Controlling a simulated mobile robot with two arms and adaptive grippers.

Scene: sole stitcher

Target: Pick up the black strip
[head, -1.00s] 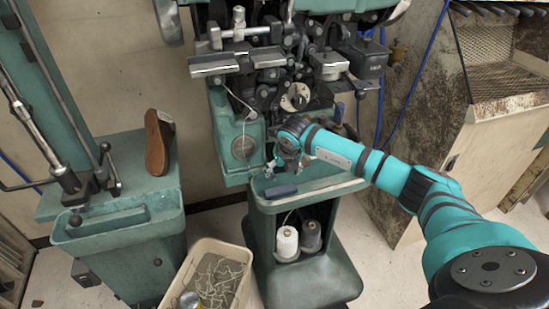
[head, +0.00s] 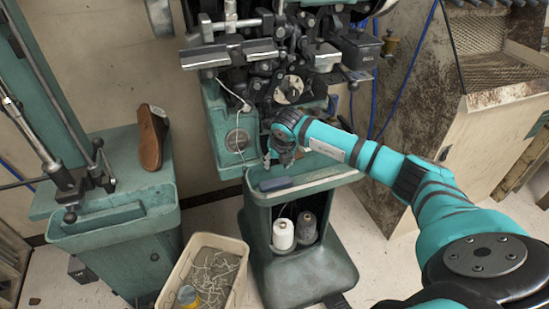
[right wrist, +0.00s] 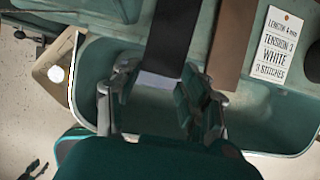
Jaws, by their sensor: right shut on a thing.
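The black strip (right wrist: 172,40) shows in the right wrist view as a flat dark band running up the picture. My right gripper (right wrist: 160,100) has a finger on each side of its near end and is shut on it. A pale lavender patch (right wrist: 157,81) shows at that end; I cannot tell whether it belongs to the strip. In the head view my right gripper (head: 281,155) is in front of the middle machine, above its tray, and the strip cannot be made out in it. My left gripper is not in view.
The machine's green tray (head: 325,180) holds a dark bluish block (head: 275,184), with thread spools (head: 283,233) below. A beige bin (head: 240,245) with thread scraps stands to the left. A brown sole (head: 152,138) stands on the left machine.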

